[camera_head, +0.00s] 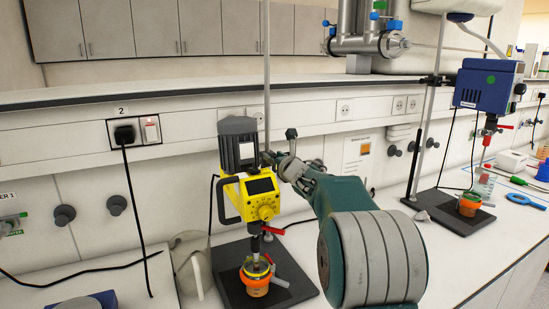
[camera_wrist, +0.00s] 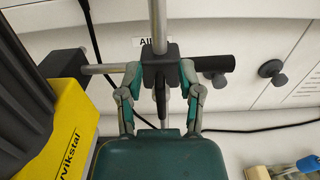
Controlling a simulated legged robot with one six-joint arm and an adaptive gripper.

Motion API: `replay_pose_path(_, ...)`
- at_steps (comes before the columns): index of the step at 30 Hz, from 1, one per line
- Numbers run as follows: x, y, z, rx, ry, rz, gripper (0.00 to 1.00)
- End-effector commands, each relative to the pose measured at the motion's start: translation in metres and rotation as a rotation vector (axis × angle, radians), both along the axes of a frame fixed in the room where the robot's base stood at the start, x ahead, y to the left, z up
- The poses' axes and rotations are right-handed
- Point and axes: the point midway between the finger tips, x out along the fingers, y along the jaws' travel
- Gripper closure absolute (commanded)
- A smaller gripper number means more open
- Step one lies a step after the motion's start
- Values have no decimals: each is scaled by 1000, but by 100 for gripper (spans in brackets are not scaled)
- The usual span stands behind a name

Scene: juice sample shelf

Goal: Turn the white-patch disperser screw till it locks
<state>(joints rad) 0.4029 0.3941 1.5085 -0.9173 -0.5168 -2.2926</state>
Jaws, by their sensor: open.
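The yellow disperser (camera_head: 258,195) has a dark grey motor with a pale patch (camera_head: 247,150) and hangs on an upright stand rod (camera_head: 267,70). Its yellow body (camera_wrist: 62,125) fills the left of the wrist view. A dark clamp block (camera_wrist: 160,54) joins the upright rod to the disperser's side rod. A black screw handle (camera_wrist: 160,88) points from the block toward my wrist. My gripper (camera_wrist: 160,72) is open, with one finger on each side of the block and handle. Contact cannot be told. In the head view my arm partly hides the gripper (camera_head: 283,163).
An orange-banded beaker (camera_head: 256,280) stands under the yellow disperser on a black base plate (camera_head: 232,262). A blue disperser (camera_head: 487,87) with a green patch stands at the right on its own stand. A shelf edge (camera_head: 190,91) runs along the wall behind.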

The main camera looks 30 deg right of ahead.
Motion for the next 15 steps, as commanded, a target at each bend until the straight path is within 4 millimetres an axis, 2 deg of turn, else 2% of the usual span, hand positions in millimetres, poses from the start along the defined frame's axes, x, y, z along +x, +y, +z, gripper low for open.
replay_pose_path(2, 0, 0, 0, 0, 0, 0, 53)
replay_pose_path(5, 0, 0, 0, 0, 0, 0, 93)
replay_pose_path(6, 0, 0, 0, 0, 0, 0, 100)
replay_pose_path(15, 0, 0, -1, 4, 1, 0, 100)
